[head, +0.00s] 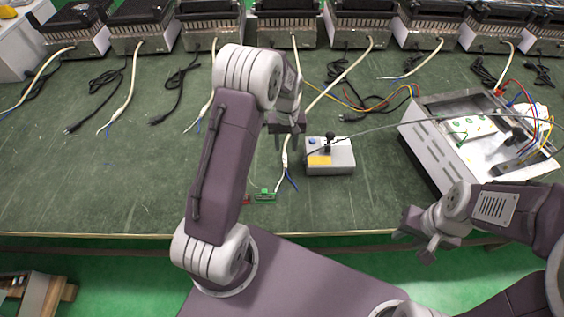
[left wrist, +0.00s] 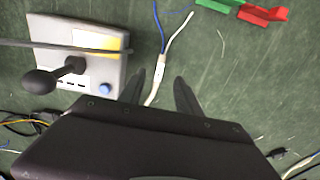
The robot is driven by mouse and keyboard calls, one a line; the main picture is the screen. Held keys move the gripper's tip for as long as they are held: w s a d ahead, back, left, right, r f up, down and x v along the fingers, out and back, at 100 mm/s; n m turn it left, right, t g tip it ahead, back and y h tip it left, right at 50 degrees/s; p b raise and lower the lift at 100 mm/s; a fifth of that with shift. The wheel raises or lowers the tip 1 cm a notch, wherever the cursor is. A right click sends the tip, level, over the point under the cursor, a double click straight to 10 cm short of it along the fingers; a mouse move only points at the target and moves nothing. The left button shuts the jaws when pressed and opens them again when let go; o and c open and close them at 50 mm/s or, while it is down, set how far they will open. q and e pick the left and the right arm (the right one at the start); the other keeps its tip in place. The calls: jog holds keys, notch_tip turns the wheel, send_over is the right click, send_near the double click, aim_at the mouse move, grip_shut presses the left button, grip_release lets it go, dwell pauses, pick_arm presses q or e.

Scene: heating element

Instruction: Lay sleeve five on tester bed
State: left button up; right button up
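A white cable sleeve (head: 285,157) with split blue and white wire ends lies on the green table, under my left gripper (head: 287,142). In the left wrist view the sleeve (left wrist: 159,70) runs between the two fingers of the left gripper (left wrist: 158,90). These are apart, with a gap on both sides of it. No number shows on the sleeve. A grey box (head: 340,167) with a black lever, blue button and yellow label stands just right. A larger open-topped metal instrument (head: 427,150) stands at the right. I cannot tell which is the tester bed. My right gripper (head: 416,246) is open and empty off the front edge.
Several heaters with black tops (head: 287,30) line the back, with white sleeves and black cords trailing forward. A green clip (head: 265,195) and a red clip (head: 247,200) lie near the front edge. A thin grey cable crosses the grey box. The table's left front is clear.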

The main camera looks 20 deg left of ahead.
pick_arm(q)
jog(key=b, duration=0.1)
send_over(285, 160)
jog(key=f, duration=0.4)
jog(key=shift+s+d, duration=0.15)
jog(key=shift+s, duration=0.2)
jog(key=shift+f, duration=0.4)
jog(key=f, duration=0.3)
jog(key=f+b, duration=0.1)
jog(key=shift+w+f, duration=0.3)
jog(key=shift+f, duration=0.05)
jog(key=shift+r, duration=0.1)
grip_shut()
